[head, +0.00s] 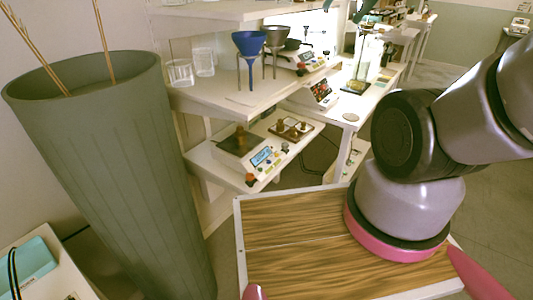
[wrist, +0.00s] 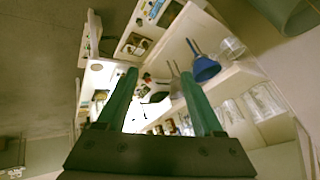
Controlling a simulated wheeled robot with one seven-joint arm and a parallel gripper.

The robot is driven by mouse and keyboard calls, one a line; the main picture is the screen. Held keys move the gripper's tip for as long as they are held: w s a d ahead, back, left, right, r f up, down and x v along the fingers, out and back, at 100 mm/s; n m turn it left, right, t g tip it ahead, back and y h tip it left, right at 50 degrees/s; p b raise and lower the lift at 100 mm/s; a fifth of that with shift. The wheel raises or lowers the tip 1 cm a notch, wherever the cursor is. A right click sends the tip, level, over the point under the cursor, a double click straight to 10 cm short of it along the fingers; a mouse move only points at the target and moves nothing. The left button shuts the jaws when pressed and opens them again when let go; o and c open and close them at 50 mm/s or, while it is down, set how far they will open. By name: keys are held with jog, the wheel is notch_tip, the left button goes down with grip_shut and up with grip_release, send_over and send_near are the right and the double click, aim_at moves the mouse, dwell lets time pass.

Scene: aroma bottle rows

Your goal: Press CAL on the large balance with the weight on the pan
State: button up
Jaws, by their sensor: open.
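The large balance (head: 265,156) sits on the lower shelf in the head view, with a lit blue display and small buttons on its sloped front. A brass-coloured weight (head: 240,138) stands on its dark pan. The CAL label is too small to read. In the wrist view, what looks like the same balance (wrist: 155,9) shows at the top edge, partly cut off. My gripper (wrist: 159,72) is open and empty in the wrist view, with its two green fingers apart. It is well away from the balance and touches nothing I can see.
A box of weights (head: 291,128) sits beside the balance. Above it, an upper shelf (head: 215,98) carries a blue funnel (head: 249,46) and glass beakers (head: 180,72). A tall grey-green vase (head: 105,150) stands at left.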

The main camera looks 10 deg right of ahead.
grip_shut()
dwell(1.6)
